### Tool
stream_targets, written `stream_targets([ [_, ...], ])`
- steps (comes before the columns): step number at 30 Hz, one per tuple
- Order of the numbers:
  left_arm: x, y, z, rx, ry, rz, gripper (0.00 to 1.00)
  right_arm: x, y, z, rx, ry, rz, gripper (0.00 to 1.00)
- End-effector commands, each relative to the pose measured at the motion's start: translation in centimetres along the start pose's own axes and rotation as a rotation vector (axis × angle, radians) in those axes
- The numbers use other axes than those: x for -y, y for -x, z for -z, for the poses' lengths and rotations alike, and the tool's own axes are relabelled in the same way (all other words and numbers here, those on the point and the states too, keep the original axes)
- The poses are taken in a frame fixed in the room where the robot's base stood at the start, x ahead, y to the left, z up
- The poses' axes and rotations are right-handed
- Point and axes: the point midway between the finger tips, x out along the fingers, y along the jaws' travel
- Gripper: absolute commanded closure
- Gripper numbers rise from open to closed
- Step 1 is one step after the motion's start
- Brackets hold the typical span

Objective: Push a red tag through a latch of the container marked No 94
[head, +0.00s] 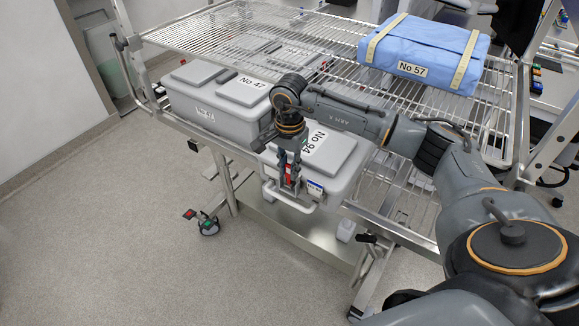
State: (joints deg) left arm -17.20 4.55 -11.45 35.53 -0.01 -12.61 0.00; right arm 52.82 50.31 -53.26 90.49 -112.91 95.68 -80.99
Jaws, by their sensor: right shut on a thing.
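The grey container marked No 94 (335,172) stands at the front of the wire cart's lower shelf, with its number label on the lid. Its front has a handle (290,200) and a small blue-and-white label (315,187). My right gripper (289,184) points down at the container's front, just above the handle. It is shut on a small red tag (294,171), which shows between and beside its fingers. The fingers hide the latch there, so I cannot tell whether the tag is in it. My left gripper is out of view.
A grey container marked No 47 (205,117) stands left of No 94. A blue wrapped pack marked No 57 (425,47) lies on the upper wire shelf (230,35). The floor (110,220) in front of the cart is clear.

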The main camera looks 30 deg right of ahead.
Motion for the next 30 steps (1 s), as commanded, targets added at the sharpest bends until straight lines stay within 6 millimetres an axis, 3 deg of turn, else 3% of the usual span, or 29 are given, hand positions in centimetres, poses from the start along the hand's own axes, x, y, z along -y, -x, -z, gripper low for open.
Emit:
stream_targets([
  [2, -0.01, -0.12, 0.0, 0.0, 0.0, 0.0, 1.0, -0.46, -0.96, -0.3, 0.006, 0.004, -0.02, 0.93],
  [3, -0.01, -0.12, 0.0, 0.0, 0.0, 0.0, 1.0, -0.46, -0.97, -0.29, 0.006, 0.004, -0.02, 0.72],
  [6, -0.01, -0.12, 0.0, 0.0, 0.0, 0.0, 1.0, -0.46, -0.97, -0.28, 0.005, 0.004, -0.02, 0.54],
  [23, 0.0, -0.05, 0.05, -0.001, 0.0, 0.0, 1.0, -0.4, -0.7, -0.23, 0.004, 0.004, -0.016, 0.54],
  [27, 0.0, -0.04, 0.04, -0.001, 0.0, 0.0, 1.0, -0.36, -0.63, -0.19, 0.003, 0.004, -0.015, 0.23],
  [30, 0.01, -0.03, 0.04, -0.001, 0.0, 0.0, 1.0, -0.32, -0.54, -0.15, 0.002, 0.003, -0.013, 0.19],
])
